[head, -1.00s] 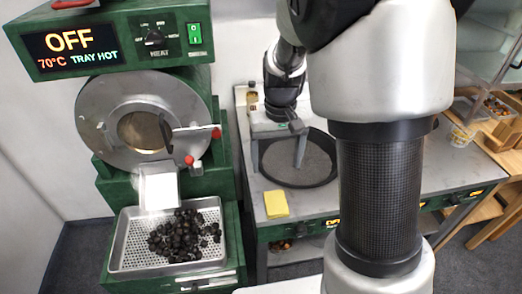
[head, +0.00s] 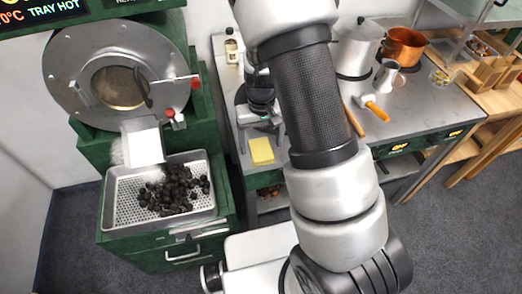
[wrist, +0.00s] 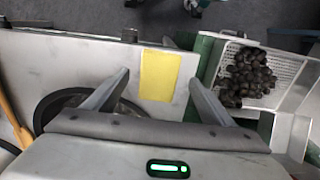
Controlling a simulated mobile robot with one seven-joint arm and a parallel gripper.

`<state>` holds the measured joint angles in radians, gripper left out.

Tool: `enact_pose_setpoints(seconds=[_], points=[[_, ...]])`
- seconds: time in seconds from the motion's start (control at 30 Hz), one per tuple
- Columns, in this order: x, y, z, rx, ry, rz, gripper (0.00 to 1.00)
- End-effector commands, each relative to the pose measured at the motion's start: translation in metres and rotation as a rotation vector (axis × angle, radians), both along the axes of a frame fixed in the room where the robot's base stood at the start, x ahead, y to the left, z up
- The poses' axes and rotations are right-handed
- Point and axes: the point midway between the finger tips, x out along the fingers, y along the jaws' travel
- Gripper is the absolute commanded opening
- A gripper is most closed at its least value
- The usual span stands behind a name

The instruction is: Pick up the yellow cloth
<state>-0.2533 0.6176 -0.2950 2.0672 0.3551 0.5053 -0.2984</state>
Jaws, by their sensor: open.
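The yellow cloth (head: 262,151) lies flat near the front left corner of the grey worktop (head: 247,175). In the wrist view the cloth (wrist: 159,74) shows between my two fingers, a light rectangle on the grey top. My gripper (head: 261,140) is open and empty, just behind and above the cloth in the head view. In the wrist view the gripper (wrist: 158,78) has its fingers spread to both sides of the cloth. I cannot tell how high the fingertips are above the worktop.
A green roaster (head: 120,90) stands to the left, its display reading tray hot. A perforated tray (head: 118,212) of dark chestnuts sits below its chute. A dark round pan (wrist: 48,100) lies beside my gripper. Pots (head: 358,48) and an orange-handled tool (head: 377,112) are farther right.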

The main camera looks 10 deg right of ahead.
Motion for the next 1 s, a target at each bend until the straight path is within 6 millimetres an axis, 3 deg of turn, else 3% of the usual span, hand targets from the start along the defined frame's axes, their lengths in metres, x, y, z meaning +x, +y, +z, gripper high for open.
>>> enact_pose_setpoints(seconds=[0.2,0.47,0.73,1.0], points=[[0.000,-0.002,-0.026,0.000,0.001,-0.002,0.77],[0.000,-0.001,-0.028,0.000,-0.001,-0.001,0.77],[0.000,-0.001,-0.028,0.000,-0.001,-0.001,0.33],[0.001,-0.001,-0.024,0.000,-0.002,-0.001,0.33]])
